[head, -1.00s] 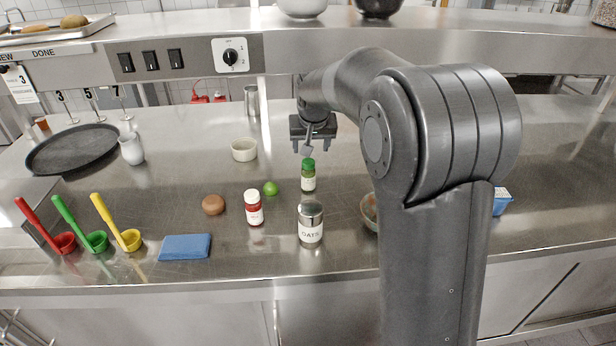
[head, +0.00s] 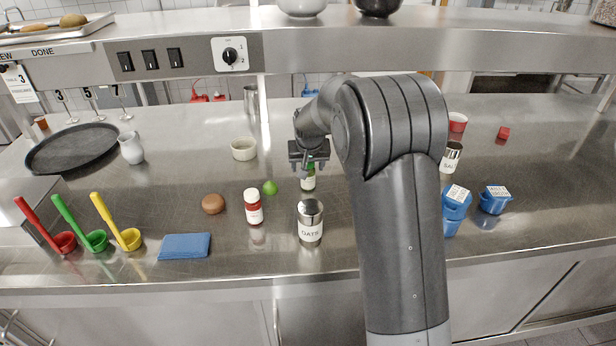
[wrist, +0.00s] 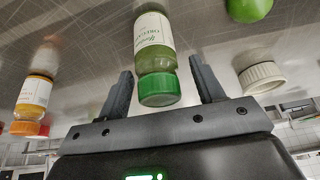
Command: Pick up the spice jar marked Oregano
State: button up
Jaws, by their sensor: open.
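The Oregano jar (head: 308,180) has a green cap and a pale label. It stands upright on the steel counter, with its top partly hidden behind my gripper (head: 309,166) in the head view. In the wrist view the jar (wrist: 154,45) shows its label, which reads in part "OREG", and its green cap lies between my two fingers. My gripper (wrist: 163,92) is open, with a finger on each side of the cap and a visible gap to each.
A white ramekin (head: 244,149) is behind to the left. Blue tubs (head: 494,200) are to the right. A steel shelf (head: 420,45) runs above the counter's back.

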jog(key=shift+c, duration=0.4)
jog(key=shift+r, duration=0.1)
jog(key=c, duration=1.1)
jog(key=shift+r, duration=0.1)
